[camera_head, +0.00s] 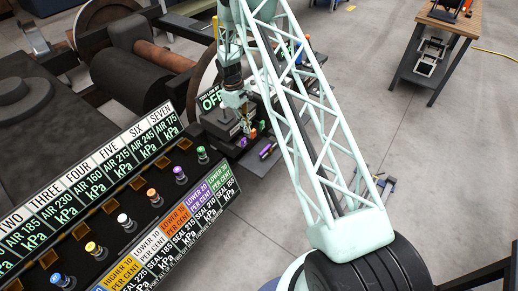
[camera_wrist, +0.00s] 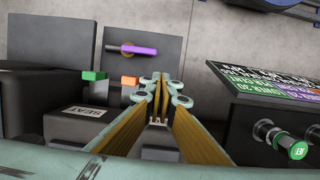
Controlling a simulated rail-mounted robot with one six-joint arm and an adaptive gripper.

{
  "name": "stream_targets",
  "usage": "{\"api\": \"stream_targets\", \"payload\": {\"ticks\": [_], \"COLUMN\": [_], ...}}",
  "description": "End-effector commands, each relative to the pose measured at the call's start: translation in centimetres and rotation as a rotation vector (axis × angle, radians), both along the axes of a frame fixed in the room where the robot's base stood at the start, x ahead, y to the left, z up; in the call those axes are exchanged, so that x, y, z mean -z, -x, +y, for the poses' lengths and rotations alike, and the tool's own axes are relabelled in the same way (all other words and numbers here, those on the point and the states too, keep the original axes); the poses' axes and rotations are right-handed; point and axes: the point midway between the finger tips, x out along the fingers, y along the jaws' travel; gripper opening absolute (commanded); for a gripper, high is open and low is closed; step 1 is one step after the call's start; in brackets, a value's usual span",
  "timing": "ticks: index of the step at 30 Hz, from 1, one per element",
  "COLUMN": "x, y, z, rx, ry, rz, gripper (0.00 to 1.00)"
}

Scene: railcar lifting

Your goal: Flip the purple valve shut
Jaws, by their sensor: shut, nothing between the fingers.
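The purple valve handle (camera_wrist: 140,50) lies across a dark grey plate (camera_wrist: 150,72) in the wrist view, pointing sideways from a pivot at its left end. In the head view the purple handle (camera_head: 267,150) shows small, on the dark plate below the grey box. My gripper (camera_wrist: 161,79) is shut and empty. Its fingertips appear below and right of the handle in the wrist view, apart from it. In the head view my gripper (camera_head: 242,112) hangs over the grey box near the handle.
A green block (camera_wrist: 95,76) and an orange block (camera_wrist: 130,81) stand close left of my fingertips. A labelled panel (camera_head: 120,215) with several coloured knobs fills the lower left. An "OFF" sign (camera_head: 211,101) stands beside my gripper. Open floor (camera_head: 420,150) lies right.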

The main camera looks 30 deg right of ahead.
Motion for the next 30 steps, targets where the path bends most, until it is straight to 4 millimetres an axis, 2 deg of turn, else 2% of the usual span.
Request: {"api": "stream_targets", "payload": {"ticks": [3, 10, 15, 30], "x": [2.0, 4.3, 4.9, 5.2], "y": [0.2, 0.4, 0.4, 0.5], "z": [-0.3, -0.7, -0.8, -0.8], "rx": [-0.007, -0.015, -0.018, -0.018], "ry": [-0.003, -0.005, -0.006, -0.006], "rz": [0.011, 0.021, 0.025, 0.025], "gripper": [0.00, 0.00, 0.00, 0.00]}}
